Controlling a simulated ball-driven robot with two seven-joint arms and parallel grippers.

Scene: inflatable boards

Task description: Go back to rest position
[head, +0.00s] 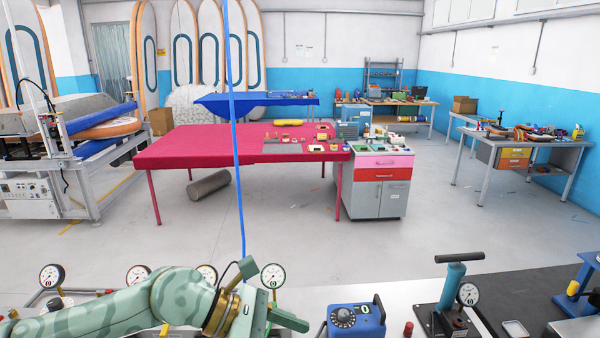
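My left arm comes in from the left along the bottom of the head view, with a pale green patterned sleeve and a brass-coloured ring at the wrist. My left gripper (284,315) is at the bottom centre, over the near bench. My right arm and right gripper are not in view.
The near bench (400,298) carries several pressure gauges (273,276), a blue device with a dial (356,319) and a hand pump (452,300). A blue strap (238,150) hangs upright beyond my gripper. A pink-covered table (200,148) stands farther off, with clear floor before it.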

